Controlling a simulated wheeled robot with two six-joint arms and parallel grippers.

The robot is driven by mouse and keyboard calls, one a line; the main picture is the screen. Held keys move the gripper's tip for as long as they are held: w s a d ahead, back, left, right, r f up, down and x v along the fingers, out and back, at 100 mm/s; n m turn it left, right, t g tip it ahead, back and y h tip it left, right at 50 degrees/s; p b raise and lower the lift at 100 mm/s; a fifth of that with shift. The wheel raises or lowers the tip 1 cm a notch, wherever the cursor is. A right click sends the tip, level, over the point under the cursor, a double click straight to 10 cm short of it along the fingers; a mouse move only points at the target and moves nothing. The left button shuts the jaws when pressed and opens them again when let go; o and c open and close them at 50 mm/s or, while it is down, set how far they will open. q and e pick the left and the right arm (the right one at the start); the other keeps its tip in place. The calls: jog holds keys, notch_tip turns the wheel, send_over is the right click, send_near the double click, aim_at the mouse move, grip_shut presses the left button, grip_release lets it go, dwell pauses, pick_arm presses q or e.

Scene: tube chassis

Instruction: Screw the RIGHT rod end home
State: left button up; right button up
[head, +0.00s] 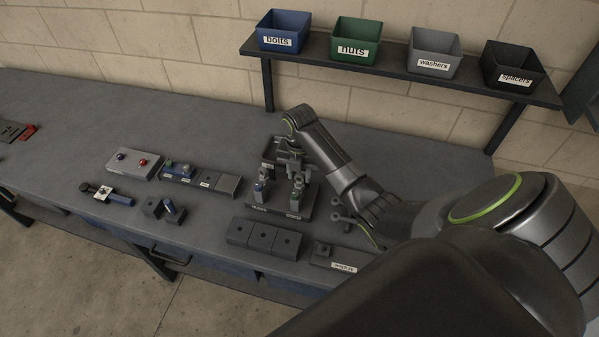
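A dark stand (277,212) with white labels is on the bench in the middle. A left upright piece with a blue part (261,189) and a right upright piece with a green part (297,190) stand on it; they look like the two rod ends in their holders. They are too small to show threads or how deep they sit. My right gripper (288,163) points down just above and behind the stand, near the tops of these pieces. I cannot tell whether it touches one or how far apart its fingers are. My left gripper is not in view.
Grey blocks with holes (263,237) and a labelled block (333,258) lie in front of the stand. Fixture trays (200,179) and a blue-handled tool (107,194) lie left. Bins stand on a raised shelf (400,70) behind. The far left bench is mostly clear.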

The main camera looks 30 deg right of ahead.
grip_shut()
jog(key=m, duration=0.5)
dwell(0.3)
jog(key=m, duration=0.5)
jog(key=shift+f, duration=0.1)
jog(key=m, duration=0.5)
dwell(0.5)
jog(key=shift+m, duration=1)
jog(key=m, duration=0.3)
jog(key=shift+f+m, duration=0.1)
jog(key=shift+m, duration=0.2)
